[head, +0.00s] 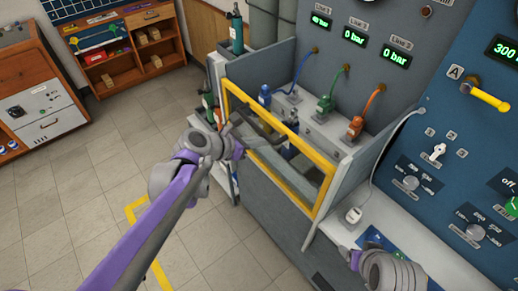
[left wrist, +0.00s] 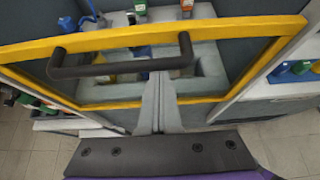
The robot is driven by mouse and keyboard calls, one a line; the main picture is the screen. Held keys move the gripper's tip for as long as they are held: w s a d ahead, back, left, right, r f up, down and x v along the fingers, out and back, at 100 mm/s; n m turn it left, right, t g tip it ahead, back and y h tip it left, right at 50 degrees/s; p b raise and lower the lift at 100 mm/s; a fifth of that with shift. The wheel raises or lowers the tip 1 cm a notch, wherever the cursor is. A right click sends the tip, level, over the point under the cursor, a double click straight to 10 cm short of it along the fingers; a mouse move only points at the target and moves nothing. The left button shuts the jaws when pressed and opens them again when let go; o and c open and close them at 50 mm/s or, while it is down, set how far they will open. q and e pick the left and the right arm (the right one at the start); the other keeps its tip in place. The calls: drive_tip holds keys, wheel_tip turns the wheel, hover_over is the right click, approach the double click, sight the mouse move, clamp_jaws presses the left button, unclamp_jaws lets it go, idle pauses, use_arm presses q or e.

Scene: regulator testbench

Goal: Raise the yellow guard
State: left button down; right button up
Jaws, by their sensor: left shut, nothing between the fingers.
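The yellow guard (head: 278,176) is a yellow-framed clear panel, down across the front of the test bay. Its frame also crosses the left wrist view (left wrist: 225,30). A dark bar handle (left wrist: 115,68) is fixed to the guard. My left gripper (head: 243,146) is in front of the guard at the handle. In the left wrist view its fingers (left wrist: 158,80) are together with nothing between them, and their tips meet the lower edge of the bar; I cannot tell whether they touch it. Part of my right gripper (head: 352,257) shows at the lower right; its fingers are unclear.
Behind the guard stand blue (head: 264,95), green (head: 325,104) and orange (head: 355,127) regulators with hoses. A control panel (head: 440,150) with knobs and a yellow lever (head: 490,98) is at the right. A wooden shelf (head: 125,45) stands far left. The floor (head: 60,200) at left is clear.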

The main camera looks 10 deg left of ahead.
use_arm(q)
drive_tip(key=shift+w+r+p, duration=0.1)
drive_tip(key=shift+r+p, duration=0.55)
drive_tip(key=shift+r, duration=1.25)
use_arm(e)
drive_tip(key=shift+w+r, duration=0.35)
drive_tip(key=shift+r, duration=0.3)
drive_tip(key=shift+w+r, duration=0.3)
drive_tip(key=shift+r, duration=0.35)
use_arm(q)
drive_tip(key=shift+f, duration=0.1)
use_arm(e)
drive_tip(key=shift+f, duration=0.1)
use_arm(q)
wheel_tip(320, 180, down, 4)
drive_tip(key=b, duration=0.3)
drive_tip(key=v, duration=1.1)
drive_tip(key=shift+f+p, duration=0.3)
use_arm(e)
drive_tip(key=s+f, duration=0.2)
drive_tip(key=f, duration=0.1)
drive_tip(key=shift+f, duration=0.1)
